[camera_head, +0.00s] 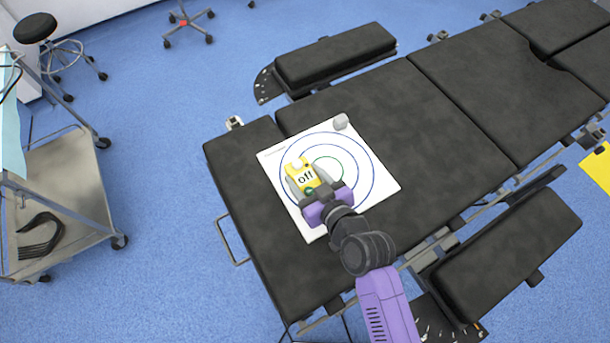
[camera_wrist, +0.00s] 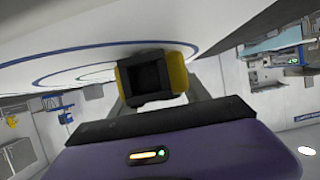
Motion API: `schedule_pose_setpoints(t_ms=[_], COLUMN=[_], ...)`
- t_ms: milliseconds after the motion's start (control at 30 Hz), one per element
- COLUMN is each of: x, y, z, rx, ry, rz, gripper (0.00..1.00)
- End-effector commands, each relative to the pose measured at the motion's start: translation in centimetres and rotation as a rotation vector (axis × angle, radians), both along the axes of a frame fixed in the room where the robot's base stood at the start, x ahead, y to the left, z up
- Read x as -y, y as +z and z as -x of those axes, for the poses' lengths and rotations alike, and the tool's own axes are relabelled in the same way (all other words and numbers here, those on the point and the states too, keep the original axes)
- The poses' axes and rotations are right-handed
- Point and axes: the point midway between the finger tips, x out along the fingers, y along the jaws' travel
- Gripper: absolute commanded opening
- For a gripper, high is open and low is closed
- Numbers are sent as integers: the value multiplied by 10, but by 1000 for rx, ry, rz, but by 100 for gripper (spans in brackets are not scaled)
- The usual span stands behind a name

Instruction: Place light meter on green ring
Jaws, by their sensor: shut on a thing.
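The light meter (camera_head: 303,177) is a small yellow device with a white dome and a display reading "off". My gripper (camera_head: 311,187) is shut on it. In the wrist view the meter (camera_wrist: 178,75) shows its yellow sides and dark end between the fingers. The green ring (camera_head: 328,172) is the small inner circle on a white target sheet (camera_head: 377,187). In the head view the meter appears over the left part of the rings, left of the green ring's middle. I cannot tell whether it touches the sheet.
A small grey object (camera_head: 341,122) stands at the sheet's far corner. The sheet lies on the black operating table (camera_head: 400,115). A metal cart (camera_head: 75,185) stands at the left. The table right of the sheet is clear.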

Motion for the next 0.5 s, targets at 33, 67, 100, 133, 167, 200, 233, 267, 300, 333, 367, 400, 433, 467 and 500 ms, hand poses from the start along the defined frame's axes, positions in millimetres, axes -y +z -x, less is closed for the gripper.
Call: schedule_pose_setpoints(t_ms=[33, 67, 100, 133, 167, 200, 233, 267, 300, 333, 367, 400, 433, 467, 500], x=[0, 0, 0, 0, 0, 0, 0, 0, 0, 0, 0, 0, 0, 0, 0], y=[1, 1, -1, -2, -3, -4, -3, -3, -3, -3, -3, -3, -3, -3, -3], z=[0, 0, 0, 0, 0, 0, 0, 0, 0, 0, 0, 0, 0, 0, 0], rx=[1, 1, 1, 1, 1, 1, 0, 0, 0, 0, 0, -1, -1, -1, -1], ry=[0, 0, 0, 0, 0, 0, 0, 0, 0, 0, 0, 0, 0, 0, 0], rz=[-1, -1, -1, -1, -1, -1, 0, 0, 0, 0, 0, 1, 1, 1, 1], gripper=[0, 0, 0, 0, 0, 0, 60, 66, 74, 76, 76, 76, 76, 76, 76])
